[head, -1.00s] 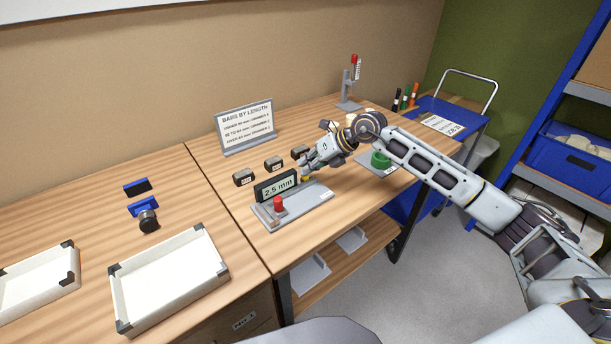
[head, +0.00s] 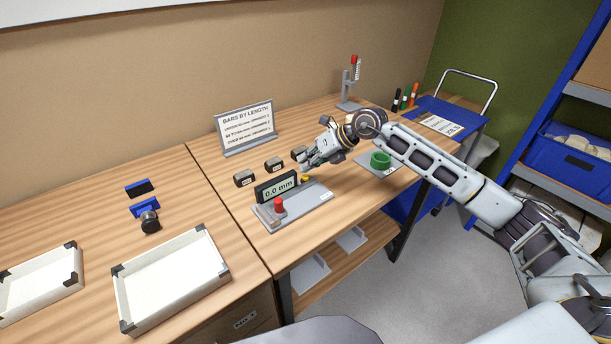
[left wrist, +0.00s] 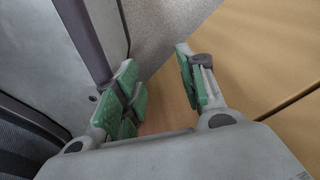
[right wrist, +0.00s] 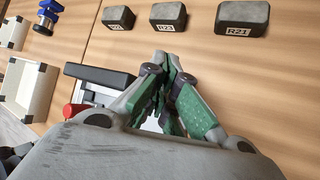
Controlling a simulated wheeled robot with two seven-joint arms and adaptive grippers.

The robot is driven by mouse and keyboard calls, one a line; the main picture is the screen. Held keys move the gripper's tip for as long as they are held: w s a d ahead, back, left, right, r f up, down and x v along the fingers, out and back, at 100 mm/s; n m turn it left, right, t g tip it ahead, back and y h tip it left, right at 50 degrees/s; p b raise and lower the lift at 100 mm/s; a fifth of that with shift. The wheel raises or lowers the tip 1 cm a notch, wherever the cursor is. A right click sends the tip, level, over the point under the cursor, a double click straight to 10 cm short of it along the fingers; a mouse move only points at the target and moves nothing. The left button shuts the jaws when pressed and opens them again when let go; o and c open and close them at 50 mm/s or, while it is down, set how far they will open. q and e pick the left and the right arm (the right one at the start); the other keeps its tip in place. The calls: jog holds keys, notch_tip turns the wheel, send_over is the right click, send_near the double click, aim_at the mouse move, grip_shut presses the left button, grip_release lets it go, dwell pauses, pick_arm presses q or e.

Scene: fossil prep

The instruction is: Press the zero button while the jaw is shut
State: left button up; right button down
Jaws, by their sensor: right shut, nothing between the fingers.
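The length gauge (head: 318,197) is a grey base with a display (head: 276,187) reading 0.0 mm, a red knob (head: 278,204) at its left end and a small yellow button (head: 305,179) behind its right part. Its jaw by the knob is too small to judge. My right gripper (head: 305,162) is shut and empty, tips just above the yellow button, apparently apart from it. In the right wrist view its fingers (right wrist: 168,85) meet and cover the button. My left gripper (left wrist: 162,85) is open and empty; it is outside the head view.
Several dark labelled blocks (head: 244,178) stand behind the gauge. A green ring (head: 381,159) sits on a plate to the right. A sign (head: 246,125) stands at the back. White trays (head: 172,279) and a blue-and-black tool (head: 149,220) lie on the left bench.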

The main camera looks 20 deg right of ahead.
jog(key=shift+r+p, duration=1.55)
jog(key=shift+r, duration=0.95)
